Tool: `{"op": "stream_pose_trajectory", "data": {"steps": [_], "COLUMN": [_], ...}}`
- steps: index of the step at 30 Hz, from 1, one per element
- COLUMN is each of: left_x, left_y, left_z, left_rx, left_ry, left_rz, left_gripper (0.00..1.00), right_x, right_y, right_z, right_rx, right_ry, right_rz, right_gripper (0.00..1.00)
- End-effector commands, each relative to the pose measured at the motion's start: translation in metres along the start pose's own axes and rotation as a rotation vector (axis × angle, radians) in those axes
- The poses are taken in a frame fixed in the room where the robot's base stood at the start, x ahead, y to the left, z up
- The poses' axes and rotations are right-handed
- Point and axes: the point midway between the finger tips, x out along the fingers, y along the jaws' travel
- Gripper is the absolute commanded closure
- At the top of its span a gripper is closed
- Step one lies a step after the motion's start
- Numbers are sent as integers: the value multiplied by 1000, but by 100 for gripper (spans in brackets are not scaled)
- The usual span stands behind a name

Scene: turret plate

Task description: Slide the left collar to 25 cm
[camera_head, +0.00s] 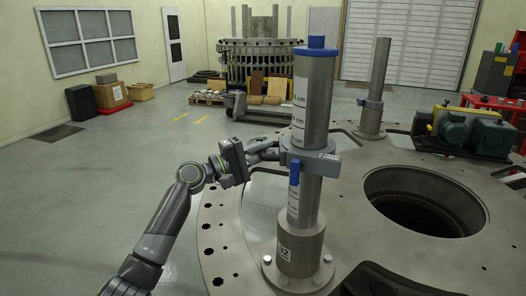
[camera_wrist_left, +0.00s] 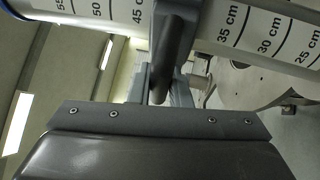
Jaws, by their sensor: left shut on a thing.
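The left collar (camera_head: 312,161) is a grey ring around the near upright post (camera_head: 313,108), which has a blue cap and white scale labels. A blue lever (camera_head: 294,173) hangs at the collar's front. In the left wrist view the collar (camera_wrist_left: 176,30) covers the scale between the 45 cm and 35 cm marks, so the 40 mark is hidden. The 30 and 25 cm marks show to its right. My left gripper (camera_head: 268,150) reaches in from the left and is shut on the collar's side handle; its fingers (camera_wrist_left: 160,85) also show in the wrist view. My right gripper is not in view.
The post stands in a bolted base (camera_head: 299,247) on a large round grey plate (camera_head: 230,225) with a wide hole (camera_head: 425,203). A second post (camera_head: 376,85) with its own collar (camera_head: 370,103) stands farther back right. Green motors (camera_head: 475,131) sit at the right.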

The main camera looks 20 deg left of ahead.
Motion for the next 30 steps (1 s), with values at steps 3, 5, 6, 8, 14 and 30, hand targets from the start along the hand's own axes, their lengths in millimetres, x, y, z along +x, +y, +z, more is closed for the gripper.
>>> {"op": "stream_pose_trajectory", "data": {"steps": [3,5,6,8,14,30], "left_x": [-1,-2,-3,-4,-9,-27], "left_y": [-8,-12,-16,-22,-52,-164], "left_z": [0,-1,-1,-2,-4,-13], "left_rx": [-1,-1,-1,-1,-2,-2], "left_ry": [0,0,0,0,0,0], "left_rz": [-2,-2,-3,-3,-3,-3], "left_gripper": [100,100,100,100,100,100], "right_x": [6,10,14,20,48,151], "right_y": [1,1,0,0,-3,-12], "right_z": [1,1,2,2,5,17], "right_rx": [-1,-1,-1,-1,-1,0], "right_ry": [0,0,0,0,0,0], "right_rz": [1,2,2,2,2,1], "right_gripper": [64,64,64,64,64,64]}}
